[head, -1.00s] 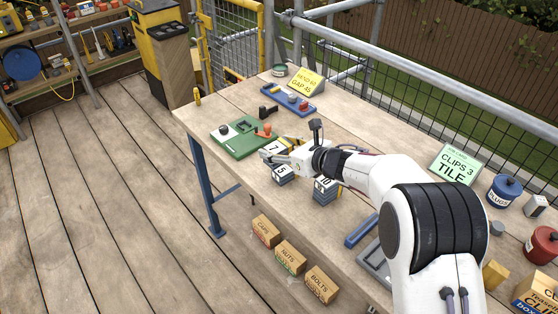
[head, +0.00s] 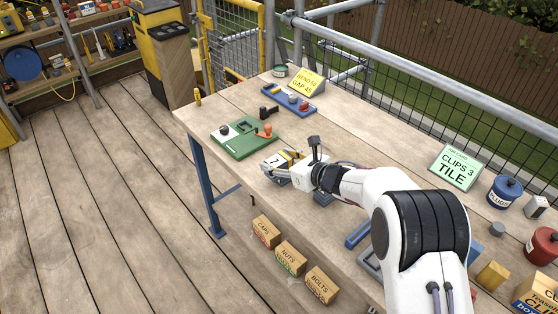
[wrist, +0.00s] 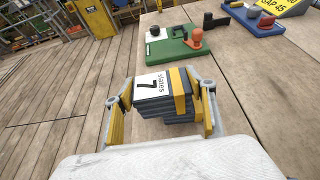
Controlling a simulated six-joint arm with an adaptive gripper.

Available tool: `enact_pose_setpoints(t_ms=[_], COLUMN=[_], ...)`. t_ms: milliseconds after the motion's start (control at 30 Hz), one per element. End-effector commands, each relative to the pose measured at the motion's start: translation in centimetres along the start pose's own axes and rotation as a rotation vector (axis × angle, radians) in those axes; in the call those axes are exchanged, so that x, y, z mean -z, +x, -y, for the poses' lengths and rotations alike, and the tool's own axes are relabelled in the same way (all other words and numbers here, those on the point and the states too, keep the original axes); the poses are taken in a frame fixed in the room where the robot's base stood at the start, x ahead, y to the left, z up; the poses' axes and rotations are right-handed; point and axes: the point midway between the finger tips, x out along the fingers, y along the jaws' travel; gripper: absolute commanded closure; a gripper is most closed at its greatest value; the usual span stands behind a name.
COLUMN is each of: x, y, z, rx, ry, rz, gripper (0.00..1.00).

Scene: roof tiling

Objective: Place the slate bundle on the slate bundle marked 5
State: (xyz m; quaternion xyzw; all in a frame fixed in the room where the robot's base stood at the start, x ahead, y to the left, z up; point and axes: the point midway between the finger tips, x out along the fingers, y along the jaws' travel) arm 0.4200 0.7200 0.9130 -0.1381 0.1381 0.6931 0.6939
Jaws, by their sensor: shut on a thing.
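My gripper (head: 288,158) is shut on a slate bundle with a white label marked 7 (head: 273,162). In the wrist view the held bundle (wrist: 152,84) is a level dark stack between the yellow fingers, with a yellow strap. The slate bundle marked 5 (head: 275,180) is directly below it in the head view, mostly covered, its number hidden. I cannot tell whether the two touch. A further bundle (head: 322,199), seen as 10 a second ago, is mostly hidden behind my wrist.
A green board (head: 240,148) with a red-orange knob lies beyond the bundles on the workbench (head: 345,120). A blue tray (head: 275,98) and a yellow sign (head: 306,82) stand farther back. The bench's front edge is close to the bundles.

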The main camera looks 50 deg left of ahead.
Motion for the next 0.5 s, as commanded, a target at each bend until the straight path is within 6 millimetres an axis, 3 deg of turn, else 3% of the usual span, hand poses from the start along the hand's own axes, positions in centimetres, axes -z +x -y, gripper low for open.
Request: enact_pose_setpoints(t_ms=[433,467,500], x=[0.21,0.29,0.29], y=[0.13,0.13,0.13], z=[0.02,0.01,0.01], rx=[0.0,0.0,0.0], ry=[0.0,0.0,0.0], rz=[0.002,0.0,0.0], gripper=[0.75,0.37,0.28])
